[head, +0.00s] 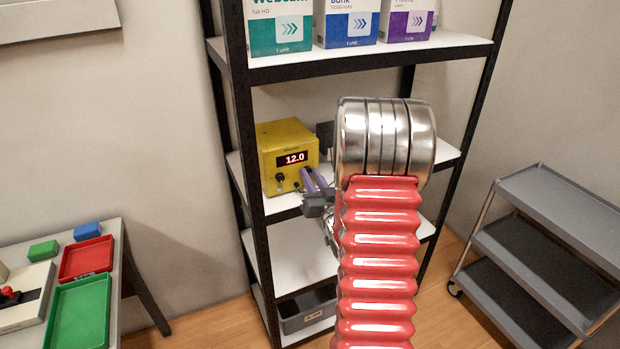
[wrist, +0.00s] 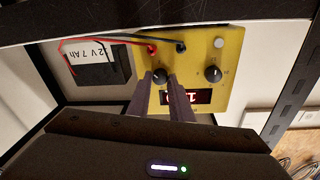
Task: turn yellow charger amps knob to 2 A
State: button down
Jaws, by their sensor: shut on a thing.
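The yellow charger (head: 287,145) stands on the middle shelf, and its display reads 12.0. In the wrist view the charger (wrist: 232,98) appears upside down. It has two black knobs on its front. My gripper (head: 306,176) reaches the charger's front from the right. In the wrist view my gripper (wrist: 160,80) is shut on one black knob (wrist: 160,74), with a finger on either side. The other knob (wrist: 212,73) is free; it also shows in the head view (head: 280,178). I cannot read the knob labels or the held knob's setting.
A 12V 7 Ah battery (wrist: 98,68) is beside the charger, with red and black leads near it. The shelf rack's dark post (head: 243,150) stands close left of the charger. Boxes (head: 348,22) fill the shelf above. A grey cart (head: 550,240) stands right.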

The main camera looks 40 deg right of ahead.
jog(key=m, duration=0.4)
jog(key=shift+s+a+f+m+g, duration=0.1)
jog(key=shift+f+m+g, duration=0.2)
jog(key=shift+m+g, duration=0.1)
jog(key=m, duration=0.3)
jog(key=shift+m, duration=0.3)
jog(key=c, duration=2)
grip_release()
jog(key=shift+o, duration=0.7)
jog(key=shift+r, duration=0.15)
